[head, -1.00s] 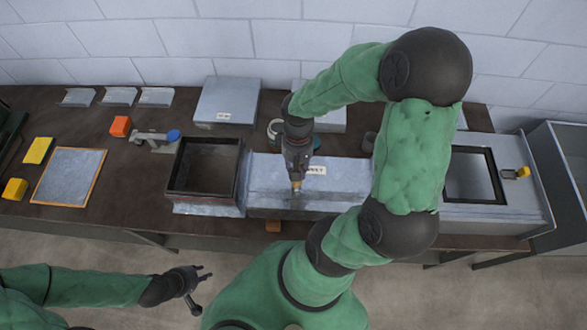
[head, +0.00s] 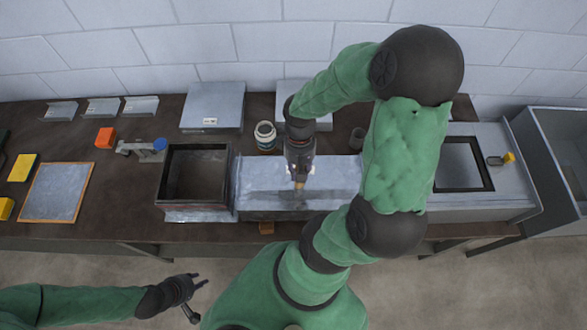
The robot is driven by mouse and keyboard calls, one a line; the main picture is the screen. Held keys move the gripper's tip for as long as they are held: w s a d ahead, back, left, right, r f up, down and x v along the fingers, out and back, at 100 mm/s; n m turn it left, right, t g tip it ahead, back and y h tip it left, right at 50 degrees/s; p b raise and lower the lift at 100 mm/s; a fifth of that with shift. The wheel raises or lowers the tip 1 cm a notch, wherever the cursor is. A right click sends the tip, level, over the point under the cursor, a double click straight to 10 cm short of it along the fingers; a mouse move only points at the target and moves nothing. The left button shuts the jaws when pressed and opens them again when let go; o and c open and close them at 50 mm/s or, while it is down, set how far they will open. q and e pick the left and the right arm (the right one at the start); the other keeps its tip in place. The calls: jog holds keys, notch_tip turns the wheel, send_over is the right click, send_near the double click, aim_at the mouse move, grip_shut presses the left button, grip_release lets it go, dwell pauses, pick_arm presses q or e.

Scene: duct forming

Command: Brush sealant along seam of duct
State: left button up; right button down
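The long grey metal duct (head: 258,176) lies along the front of the bench. A darker streak runs lengthwise along the seam (head: 265,195). My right gripper (head: 299,174) points down over the duct and is closed around a brush, whose tan tip (head: 299,187) is at the seam; contact is hard to tell. An open sealant jar (head: 265,134) with a pale rim stands behind the duct. My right arm hides part of the duct's right side. My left gripper (head: 201,298) is open and empty, in front of the bench at lower left.
An open dark-rimmed box section (head: 164,198) adjoins the duct's left end. A grey section with a rectangular opening (head: 510,190) lies right. A blue-ended tool (head: 140,148), orange block (head: 105,138) and framed sheet (head: 58,192) lie left. A dark cup (head: 357,139) stands behind my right arm.

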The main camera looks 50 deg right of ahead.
jog(key=shift+s+d, duration=0.3)
jog(key=shift+s, duration=0.1)
jog(key=shift+d, duration=0.1)
jog(key=shift+s+d+r, duration=0.15)
jog(key=shift+s+d, duration=0.75)
jog(key=shift+d, duration=0.1)
jog(key=shift+s+d+f, duration=0.1)
jog(key=shift+s+d, duration=0.3)
jog(key=shift+s, duration=0.2)
jog(key=shift+s+d+f, duration=0.1)
jog(key=shift+s+d, duration=0.3)
jog(key=shift+s, duration=0.2)
jog(key=shift+s+d, duration=0.1)
